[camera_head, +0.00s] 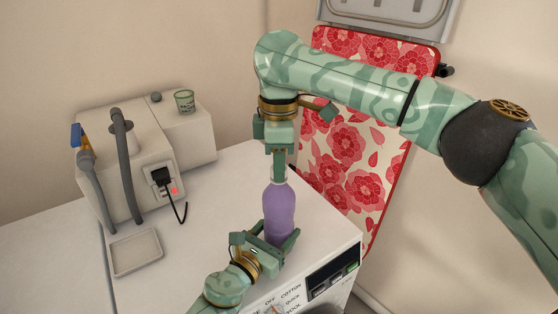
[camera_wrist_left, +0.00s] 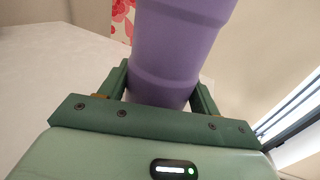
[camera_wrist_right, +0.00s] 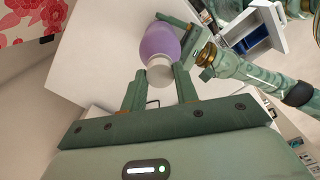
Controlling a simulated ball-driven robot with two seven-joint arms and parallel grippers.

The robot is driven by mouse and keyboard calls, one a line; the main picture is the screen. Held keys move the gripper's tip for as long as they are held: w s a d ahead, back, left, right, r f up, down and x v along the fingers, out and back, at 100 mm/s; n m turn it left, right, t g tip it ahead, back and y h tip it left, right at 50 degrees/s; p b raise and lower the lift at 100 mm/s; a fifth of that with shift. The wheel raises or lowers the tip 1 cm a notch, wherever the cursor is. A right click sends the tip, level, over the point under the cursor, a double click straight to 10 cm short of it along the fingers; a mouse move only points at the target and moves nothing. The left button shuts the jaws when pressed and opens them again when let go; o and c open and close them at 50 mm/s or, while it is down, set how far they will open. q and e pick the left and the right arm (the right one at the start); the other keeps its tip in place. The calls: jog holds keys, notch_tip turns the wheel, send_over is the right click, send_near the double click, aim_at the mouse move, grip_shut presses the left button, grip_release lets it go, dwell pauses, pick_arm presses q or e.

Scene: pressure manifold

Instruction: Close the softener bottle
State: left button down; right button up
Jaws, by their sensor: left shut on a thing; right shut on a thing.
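The purple softener bottle (camera_head: 279,208) stands upright on the white appliance top in the head view. My left gripper (camera_head: 277,241) is shut around its lower body. The left wrist view shows the bottle (camera_wrist_left: 175,50) between the two fingers. My right gripper (camera_head: 279,163) points straight down over the bottle and is shut on the white piece at its top. The right wrist view shows this white cap (camera_wrist_right: 160,74) between the fingertips, in line with the bottle (camera_wrist_right: 160,43). The fingers hide much of the cap in the head view, so I cannot tell how it is seated.
A beige machine (camera_head: 143,165) with grey hoses stands at the back left, with a green cup (camera_head: 184,101) on top. A shallow tray (camera_head: 136,252) lies in front of it. A red floral ironing board (camera_head: 345,150) leans behind my right arm. Appliance top left of the bottle is clear.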

jog(key=m, duration=1.3)
jog(key=shift+m, duration=0.4)
jog(key=m, duration=1.5)
jog(key=o, duration=0.9)
jog(key=shift+o, duration=0.2)
jog(key=shift+r, duration=2.2)
